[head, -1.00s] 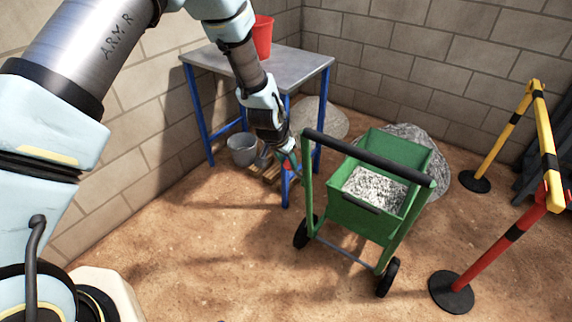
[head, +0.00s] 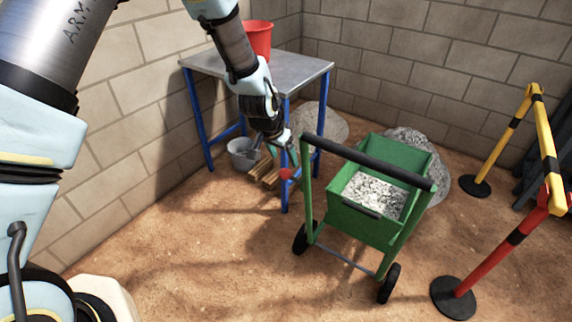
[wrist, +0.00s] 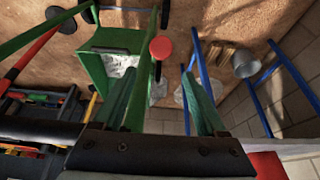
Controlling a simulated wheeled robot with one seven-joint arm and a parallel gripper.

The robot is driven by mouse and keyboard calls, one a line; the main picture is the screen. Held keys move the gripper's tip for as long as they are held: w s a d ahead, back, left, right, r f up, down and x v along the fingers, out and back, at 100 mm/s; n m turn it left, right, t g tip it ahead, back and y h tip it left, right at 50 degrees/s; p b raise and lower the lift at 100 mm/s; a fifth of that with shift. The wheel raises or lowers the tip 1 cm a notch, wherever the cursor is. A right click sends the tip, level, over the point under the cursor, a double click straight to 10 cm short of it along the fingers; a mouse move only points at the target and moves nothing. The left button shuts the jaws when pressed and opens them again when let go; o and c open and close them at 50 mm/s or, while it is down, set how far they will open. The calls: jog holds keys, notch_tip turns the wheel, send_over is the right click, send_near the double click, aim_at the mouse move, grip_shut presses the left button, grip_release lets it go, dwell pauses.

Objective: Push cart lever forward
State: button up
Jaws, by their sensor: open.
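The green cart (head: 375,222) stands on the dirt floor with pale gravel in its tub and a black push handle (head: 365,160). The red round knob of its lever (head: 285,173) shows at the cart's left side; the lever's rod is hard to make out. In the wrist view the red knob (wrist: 161,47) appears between and just beyond my fingertips. My gripper (head: 284,153) is open, just above and behind the knob in the head view. Contact with the knob cannot be told.
A blue-legged table (head: 290,66) with a red bucket (head: 257,38) stands behind my arm. A grey bucket (head: 241,153) and wooden pieces (head: 264,175) are on the floor near it. Yellow and red barrier posts (head: 500,245) stand right of the cart. The front floor is clear.

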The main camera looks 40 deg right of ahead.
jog(key=b+v, duration=0.1)
jog(key=v, duration=0.5)
dwell(0.5)
